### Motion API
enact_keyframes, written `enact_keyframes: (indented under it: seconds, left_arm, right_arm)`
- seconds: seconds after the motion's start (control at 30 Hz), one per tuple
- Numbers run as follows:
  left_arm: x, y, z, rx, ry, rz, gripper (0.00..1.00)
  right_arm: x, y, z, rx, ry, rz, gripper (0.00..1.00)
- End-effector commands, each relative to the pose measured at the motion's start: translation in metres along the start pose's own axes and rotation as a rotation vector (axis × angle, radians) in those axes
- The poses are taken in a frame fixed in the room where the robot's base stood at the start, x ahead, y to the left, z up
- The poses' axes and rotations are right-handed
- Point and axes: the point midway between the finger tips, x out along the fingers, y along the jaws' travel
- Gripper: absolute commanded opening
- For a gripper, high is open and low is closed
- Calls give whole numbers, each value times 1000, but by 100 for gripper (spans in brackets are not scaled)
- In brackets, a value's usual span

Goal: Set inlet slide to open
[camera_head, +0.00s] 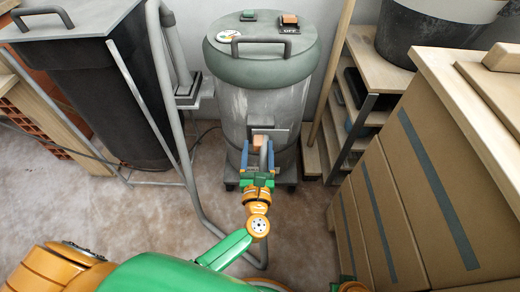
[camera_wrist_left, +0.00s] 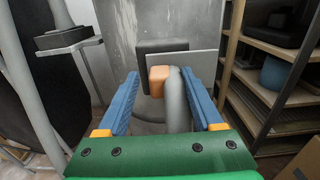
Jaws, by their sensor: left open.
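A grey vacuum drum (camera_head: 262,95) with a green-grey lid stands at the back centre. Low on its front is the inlet, with a flat grey slide plate (camera_head: 287,134) and an orange block (camera_head: 261,140). In the left wrist view, the slide plate (camera_wrist_left: 190,64) sticks out to the right of a dark block, and the orange block (camera_wrist_left: 157,82) is beside a grey pipe (camera_wrist_left: 176,105). My left gripper (camera_head: 258,149) is open. Its blue fingers stand on either side of the orange block and pipe, apart from both. My right gripper is not clearly visible.
A black bin (camera_head: 100,90) in a grey tube frame (camera_head: 150,115) stands left. Wooden shelves (camera_head: 365,60) stand behind right, and cardboard boxes (camera_head: 420,200) fill the right side.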

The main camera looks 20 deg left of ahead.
Motion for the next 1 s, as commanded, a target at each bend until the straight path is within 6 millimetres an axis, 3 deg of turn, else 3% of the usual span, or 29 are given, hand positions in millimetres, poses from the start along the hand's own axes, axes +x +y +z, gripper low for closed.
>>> enact_keyframes:
  seconds: [0.1, 0.33, 0.5, 0.6, 1.0]
  left_arm:
    - [11, 0, 0, 2, 0, 0, 68]
    - [12, 0, 0, 4, 1, -1, 68]
    - [12, 0, -1, 4, 1, -1, 22]
    - [12, 0, -1, 5, 1, -1, 0]
    - [12, 0, -1, 6, 1, -1, 0]
  right_arm:
    - [-2, 0, -2, 0, 3, 0, 0]
    - [-3, 0, -2, 0, 2, 0, 0]
    - [-3, 0, -2, 0, 3, 0, 0]
    - [-2, 0, -2, 0, 3, 0, 0]
    - [-2, 0, -2, 0, 3, 0, 0]
